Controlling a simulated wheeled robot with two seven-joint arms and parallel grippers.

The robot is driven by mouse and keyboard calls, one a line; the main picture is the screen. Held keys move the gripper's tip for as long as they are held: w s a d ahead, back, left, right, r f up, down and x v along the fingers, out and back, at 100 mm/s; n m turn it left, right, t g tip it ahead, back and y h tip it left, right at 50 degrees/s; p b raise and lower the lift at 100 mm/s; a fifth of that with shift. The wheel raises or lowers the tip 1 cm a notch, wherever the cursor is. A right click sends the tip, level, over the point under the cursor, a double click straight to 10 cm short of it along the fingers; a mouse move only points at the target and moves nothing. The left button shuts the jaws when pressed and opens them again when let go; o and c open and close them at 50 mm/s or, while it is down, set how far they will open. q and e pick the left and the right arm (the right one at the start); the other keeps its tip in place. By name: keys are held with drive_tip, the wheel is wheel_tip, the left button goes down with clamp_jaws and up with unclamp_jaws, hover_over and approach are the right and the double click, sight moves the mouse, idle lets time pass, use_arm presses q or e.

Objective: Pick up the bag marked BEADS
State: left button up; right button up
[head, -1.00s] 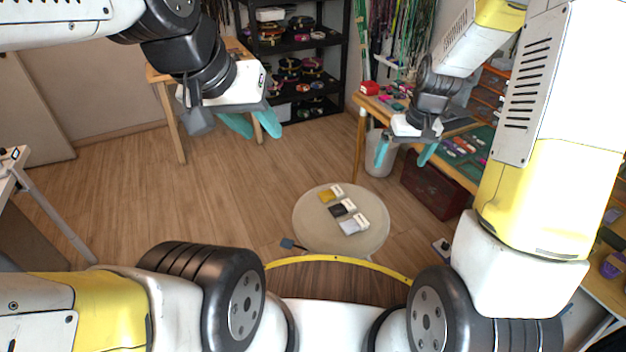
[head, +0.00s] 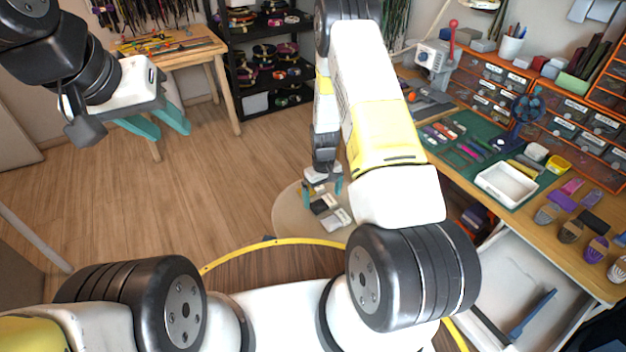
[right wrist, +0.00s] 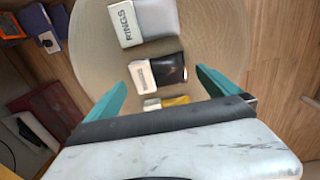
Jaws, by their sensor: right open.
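Three small bags lie in a row on a round stool (head: 284,222). In the right wrist view, a grey bag (right wrist: 160,18) has a white label reading RINGS. Beside it is a black bag (right wrist: 171,70) with a white label too small to read, then a yellow bag (right wrist: 176,101), partly hidden by my gripper. I cannot read BEADS on any label. My right gripper (head: 321,190) is open and empty above the stool, its fingers (right wrist: 160,78) spread on either side of the black and yellow bags. My left gripper (head: 173,134) is open and empty, high at the left.
The workbench at right holds a green mat (head: 462,150), a white tray (head: 507,184) and small tools. Orange drawer units (head: 490,85) stand behind. A black shelf (head: 262,60) with spools and a small wooden table (head: 185,48) stand at the back. The floor left of the stool is clear.

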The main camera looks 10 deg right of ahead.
sight(322, 205)
drive_tip(key=shift+f, duration=1.45)
drive_tip(key=c, duration=1.3)
drive_tip(key=shift+r, duration=0.2)
